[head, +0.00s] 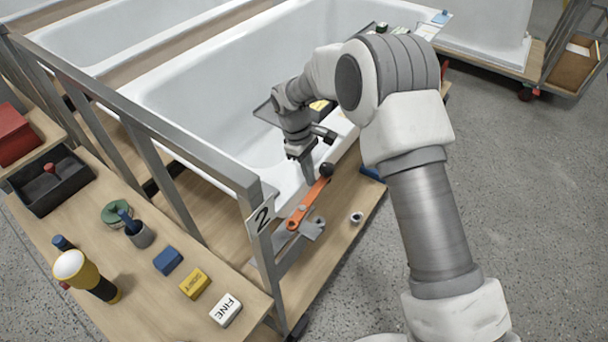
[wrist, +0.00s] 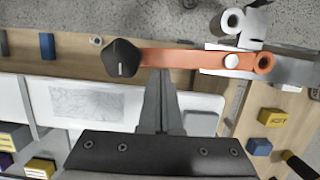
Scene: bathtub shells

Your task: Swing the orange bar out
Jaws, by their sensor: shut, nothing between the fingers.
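The orange bar (head: 306,204) is at the front corner of the tub cart, beside the "2" sign. A black knob (head: 326,169) is on its far end, and its other end is by a grey metal bracket (head: 313,230). In the wrist view the bar (wrist: 190,59) runs across the top, with the knob (wrist: 122,58) at left and a pale pivot bolt at right. My gripper (head: 309,182) is shut and empty. Its fingertips (wrist: 162,72) are at the tub side of the bar, near the knob. I cannot tell if they touch it.
The white bathtub (head: 200,90) lies behind the bar, with a grey rail frame (head: 150,120) at left. A workbench (head: 60,215) holds blue, yellow and white blocks and a black tray. Open floor is at right.

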